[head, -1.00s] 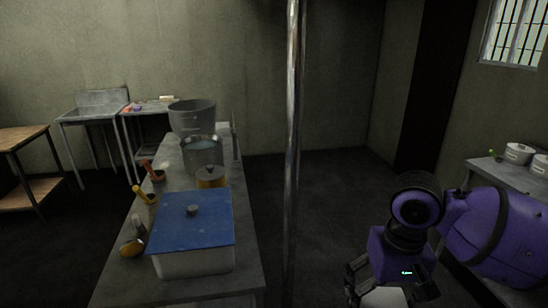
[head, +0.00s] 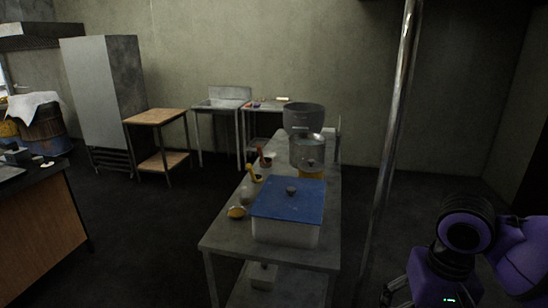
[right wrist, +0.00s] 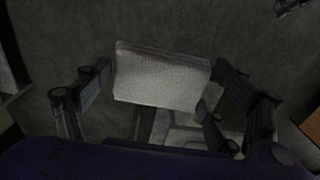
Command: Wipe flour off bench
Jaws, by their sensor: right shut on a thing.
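My right gripper (right wrist: 162,84) is shut on a pale grey-white, rough-textured block or folded cloth (right wrist: 160,82), with a finger at each side of it. In the head view my right arm is at the lower right, with the gripper cut off by the bottom edge. My left gripper is in no view. A dark-topped bench with a wooden front (head: 45,215) stands at the left edge. A small white patch (head: 48,162) lies on its top; I cannot tell whether it is flour. A metal table (head: 223,240) stands in the middle.
On the metal table are a blue-lidded box (head: 285,232), pots and ladles. A metal pole (head: 388,150) rises beside it at the right. A wooden table (head: 155,117), a sink (head: 218,104) and a tall cabinet (head: 105,95) stand behind. Dark floor (head: 135,235) is open between bench and table.

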